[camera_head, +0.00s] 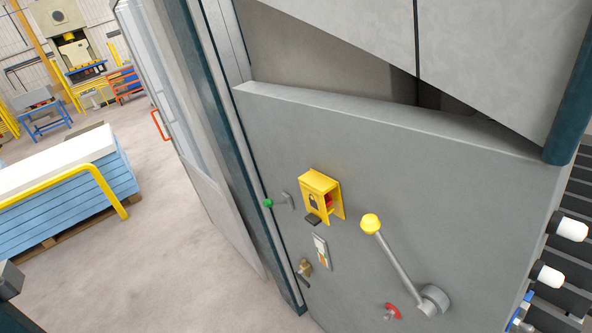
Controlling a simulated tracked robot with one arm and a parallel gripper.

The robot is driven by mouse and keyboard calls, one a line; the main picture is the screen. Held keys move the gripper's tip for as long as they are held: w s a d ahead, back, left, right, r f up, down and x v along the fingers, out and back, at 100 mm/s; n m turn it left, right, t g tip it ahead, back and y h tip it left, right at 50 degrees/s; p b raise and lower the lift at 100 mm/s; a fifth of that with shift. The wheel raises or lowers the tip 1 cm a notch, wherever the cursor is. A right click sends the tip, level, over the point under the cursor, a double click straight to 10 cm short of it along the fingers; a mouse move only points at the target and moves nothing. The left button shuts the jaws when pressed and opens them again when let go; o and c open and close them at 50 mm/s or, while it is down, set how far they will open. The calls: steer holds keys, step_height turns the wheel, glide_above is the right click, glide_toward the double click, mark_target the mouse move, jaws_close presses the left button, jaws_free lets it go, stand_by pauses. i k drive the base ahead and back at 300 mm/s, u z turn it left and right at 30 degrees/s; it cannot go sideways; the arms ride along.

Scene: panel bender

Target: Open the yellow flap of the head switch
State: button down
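The head switch (328,202) is a small box on the grey machine panel, right of the picture's middle. Its yellow flap (315,187) carries a dark padlock mark and stands out in front of the switch, seeming to hang down over it. Part of a red piece shows between the flap and the yellow backing. A dark tab (312,220) sticks out at the lower edge. I cannot make out my gripper in this view, and nothing is seen touching the flap.
A lever with a yellow knob (371,223) stands right of the switch. A green-knobbed handle (269,203) is on its left. A key-like fitting (305,268) and a red knob (392,311) sit lower. White-ended cylinders (570,229) are at right. A blue sheet stack (75,190) stands left.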

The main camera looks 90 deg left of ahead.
mark_target(314, 202)
steer(key=u, duration=1.2)
steer(key=k, duration=0.1)
steer(key=u, duration=0.65)
